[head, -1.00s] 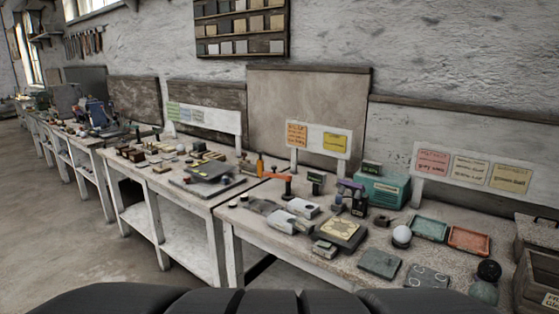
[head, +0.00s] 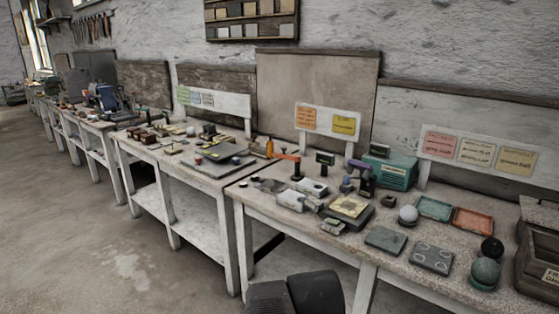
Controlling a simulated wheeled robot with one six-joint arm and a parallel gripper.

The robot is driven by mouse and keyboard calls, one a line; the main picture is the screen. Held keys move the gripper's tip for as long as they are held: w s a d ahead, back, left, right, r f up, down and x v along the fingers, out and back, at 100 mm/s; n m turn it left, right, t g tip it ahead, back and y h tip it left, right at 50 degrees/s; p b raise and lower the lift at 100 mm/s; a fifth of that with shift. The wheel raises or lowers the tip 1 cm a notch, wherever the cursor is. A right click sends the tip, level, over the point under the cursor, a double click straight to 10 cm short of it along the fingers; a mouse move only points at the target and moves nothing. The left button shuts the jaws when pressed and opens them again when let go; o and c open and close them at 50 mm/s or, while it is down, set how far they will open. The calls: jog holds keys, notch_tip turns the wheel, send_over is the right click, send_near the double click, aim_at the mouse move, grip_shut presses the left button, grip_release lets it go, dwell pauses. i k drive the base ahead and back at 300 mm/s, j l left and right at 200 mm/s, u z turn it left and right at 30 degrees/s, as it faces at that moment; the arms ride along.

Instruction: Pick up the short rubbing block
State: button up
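I cannot tell for sure which piece is the short rubbing block. On the near bench (head: 262,213), pale blocks with dark parts lie left of the middle: one block (head: 313,188), another block (head: 290,200) and a smaller one (head: 333,226) at the front edge. Small brown blocks (head: 148,137) also stand on the bench behind. My gripper's fingers are not visible; only dark rounded parts of my own body show at the bottom.
A wooden crate (head: 540,247) stands at right. Open floor (head: 110,255) lies left.

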aim_at(316, 205)
jog(key=i+j+z, duration=0.1)
jog(key=i, duration=0.65)
jog(key=i+j, duration=0.15)
jog(key=i, duration=0.6)
jog(key=l+z, duration=0.05)
